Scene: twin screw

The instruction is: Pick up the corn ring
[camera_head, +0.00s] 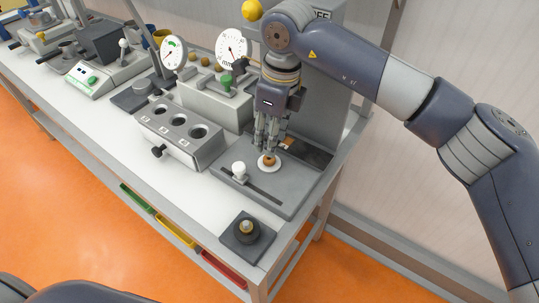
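My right gripper (269,148) points straight down over the right end of the workbench. Its fingertips are just above or at a small orange-brown ring-like piece (269,160), which sits on a white round disc (269,168) on a grey plate. I cannot tell whether the fingers touch the piece or how far apart they are. The piece may be the corn ring, but it is too small to be sure. My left gripper is out of view.
A white-knobbed lever (239,171) stands left of the disc. A grey block with three round holes (180,130) and two dial gauges stand further left. A dark square base with a brass knob (247,235) sits near the front corner of the workbench (185,185).

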